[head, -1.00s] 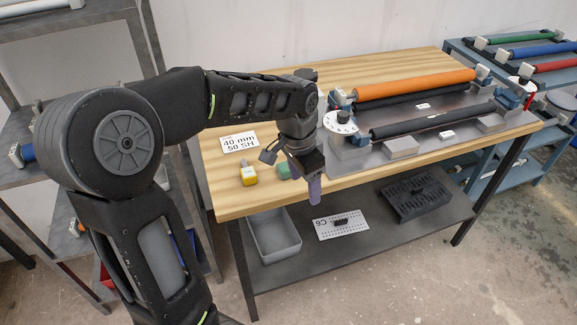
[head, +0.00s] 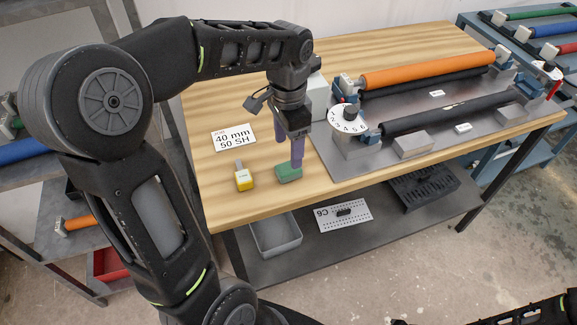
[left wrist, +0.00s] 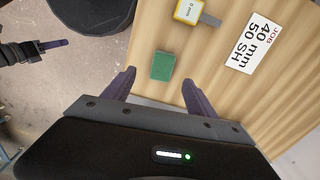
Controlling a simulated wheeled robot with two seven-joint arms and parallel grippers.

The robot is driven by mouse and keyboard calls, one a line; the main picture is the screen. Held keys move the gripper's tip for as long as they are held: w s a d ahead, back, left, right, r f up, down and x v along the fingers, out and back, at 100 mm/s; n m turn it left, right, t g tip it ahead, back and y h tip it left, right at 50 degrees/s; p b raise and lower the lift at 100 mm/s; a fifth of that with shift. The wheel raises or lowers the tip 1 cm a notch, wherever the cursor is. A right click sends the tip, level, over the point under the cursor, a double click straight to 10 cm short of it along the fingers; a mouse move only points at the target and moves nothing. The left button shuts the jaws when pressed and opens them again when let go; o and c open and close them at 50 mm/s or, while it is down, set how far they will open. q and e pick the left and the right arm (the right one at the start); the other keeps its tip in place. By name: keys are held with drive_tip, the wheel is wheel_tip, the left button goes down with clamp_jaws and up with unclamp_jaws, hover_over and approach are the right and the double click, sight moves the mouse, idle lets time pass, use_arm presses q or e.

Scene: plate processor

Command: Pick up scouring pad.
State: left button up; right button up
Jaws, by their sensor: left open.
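The green scouring pad (head: 288,174) lies on the wooden table near its front edge, just right of a yellow block. My left gripper (head: 289,150) is open, its purple fingers pointing down above and behind the pad. One finger overlaps the pad's edge in the head view, and I cannot tell if it touches. In the left wrist view the pad (left wrist: 163,66) lies beyond and between the open fingertips (left wrist: 159,78), with nothing held. A purple finger of my right gripper (left wrist: 54,43) shows at the left of the left wrist view; its opening is unclear.
The yellow block (head: 243,180) with a grey stem and a job card (head: 234,137) lie left of the pad. The roller machine with its numbered dial (head: 347,120) stands close on the right. A grey bin (head: 276,240) sits on the lower shelf.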

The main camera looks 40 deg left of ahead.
sight(287, 168)
use_arm(q)
drive_tip(key=shift+w+a+f, duration=0.1)
drive_tip(key=shift+f, duration=1.3)
wheel_tip(287, 168, down, 5)
drive_tip(key=shift+a+f+p, duration=0.1)
drive_tip(key=shift+a+p, duration=0.05)
drive_tip(key=shift+p, duration=0.25)
drive_tip(key=shift+c, duration=0.5)
drive_tip(key=c, duration=1.3)
